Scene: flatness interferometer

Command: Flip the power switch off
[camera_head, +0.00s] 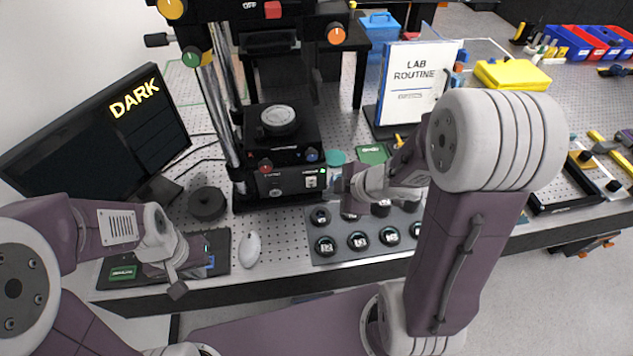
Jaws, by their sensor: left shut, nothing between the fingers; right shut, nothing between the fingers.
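The interferometer (262,186) is a tall black instrument at the back of the bench. Its front base panel carries a small white switch (311,182) at the right, with a green marking above it. My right gripper (337,182) is shut and empty, with its tip just right of that switch; I cannot tell whether they touch. The switch's position is too small to read. A sign at the instrument's top reads OFF (249,4), and the monitor (95,140) reads DARK. My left gripper (178,290) is shut and empty over the bench's front left, away from the instrument.
A white mouse (249,250) and a black round puck (207,203) lie left of the instrument's front. A grey tray (325,259) with several round pieces lies below my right gripper. A lab routine board (408,85) stands behind my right arm.

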